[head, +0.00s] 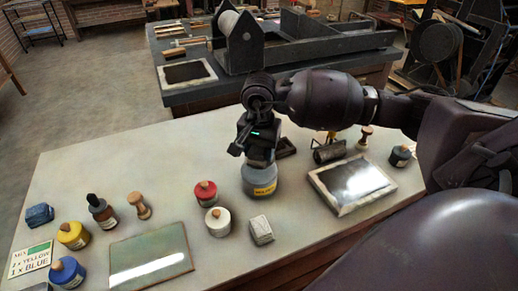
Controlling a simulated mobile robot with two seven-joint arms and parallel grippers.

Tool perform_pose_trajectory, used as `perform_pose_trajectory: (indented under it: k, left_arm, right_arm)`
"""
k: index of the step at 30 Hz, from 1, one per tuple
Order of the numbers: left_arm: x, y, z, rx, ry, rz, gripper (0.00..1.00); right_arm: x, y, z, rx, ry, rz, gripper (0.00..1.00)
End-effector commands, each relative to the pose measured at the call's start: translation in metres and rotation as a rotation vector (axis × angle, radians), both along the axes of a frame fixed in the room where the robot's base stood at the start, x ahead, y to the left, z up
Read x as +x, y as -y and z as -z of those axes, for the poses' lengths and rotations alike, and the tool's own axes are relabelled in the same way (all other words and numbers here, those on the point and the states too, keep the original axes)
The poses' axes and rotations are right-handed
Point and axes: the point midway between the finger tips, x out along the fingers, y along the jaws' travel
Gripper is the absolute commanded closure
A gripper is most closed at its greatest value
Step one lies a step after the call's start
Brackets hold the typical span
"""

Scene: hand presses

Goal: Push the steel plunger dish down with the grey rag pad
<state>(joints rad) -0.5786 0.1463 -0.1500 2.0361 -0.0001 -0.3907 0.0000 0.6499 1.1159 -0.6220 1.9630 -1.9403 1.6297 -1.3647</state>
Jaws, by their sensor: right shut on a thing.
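My right gripper (257,157) points down directly over a squat grey can (262,184) with a yellow label. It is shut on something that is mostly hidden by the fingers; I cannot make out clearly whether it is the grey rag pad. The steel plunger dish would be at the can's top, which the gripper covers, so I cannot see the dish or whether it is pressed down. The gripper's lower end meets the can's top in the picture; I cannot tell contact for sure. My left gripper is not in view.
Red (206,193) and white (218,221) jars and a pale grey block (261,230) stand near the can. A greenish glass slab (151,257) lies left, a framed dark plate (352,184) right. Yellow (73,236) and blue (67,272) jars stand far left.

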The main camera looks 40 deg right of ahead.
Motion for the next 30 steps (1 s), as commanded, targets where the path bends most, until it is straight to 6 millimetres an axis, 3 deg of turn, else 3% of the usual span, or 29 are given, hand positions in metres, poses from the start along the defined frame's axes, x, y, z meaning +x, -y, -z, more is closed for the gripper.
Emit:
perform_pose_trajectory:
  k: [30]
  left_arm:
    - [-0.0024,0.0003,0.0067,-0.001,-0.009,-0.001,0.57]
  right_arm:
    - [-0.0005,0.0001,0.0085,0.0,-0.002,0.0,0.71]
